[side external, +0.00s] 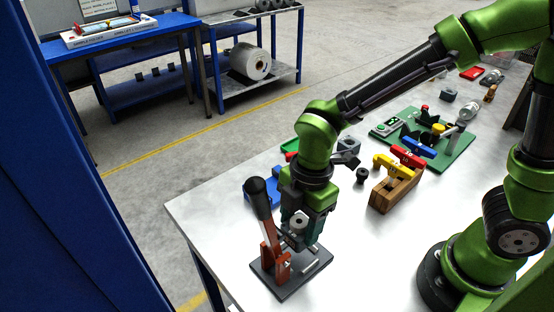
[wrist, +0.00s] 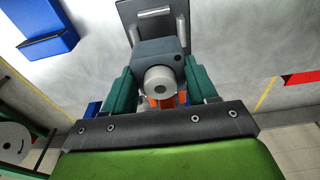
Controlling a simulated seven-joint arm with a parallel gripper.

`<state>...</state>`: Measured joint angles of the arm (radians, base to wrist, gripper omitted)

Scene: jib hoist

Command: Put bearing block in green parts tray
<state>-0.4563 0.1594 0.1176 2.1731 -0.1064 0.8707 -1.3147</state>
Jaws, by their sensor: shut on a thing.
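The bearing block (wrist: 150,50), a grey block with a pale round boss, is between my gripper's two green fingers in the wrist view. In the side view my gripper (side external: 297,238) points down at the front of the table, shut on the block, which is mostly hidden there. It is over or close to the dark base plate (side external: 280,288) of a clamp with an orange-red bracket and black-handled lever (side external: 260,204). Whether the block touches the plate is unclear. A green tray edge (side external: 290,145), likely the green parts tray, shows behind my wrist, largely hidden.
A blue bin (side external: 262,196) stands behind the clamp; it also shows in the wrist view (wrist: 45,25). A wooden block with yellow and red handles (side external: 396,190) and a black knob (side external: 362,175) stand to the right. A green board (side external: 455,150) lies farther back.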

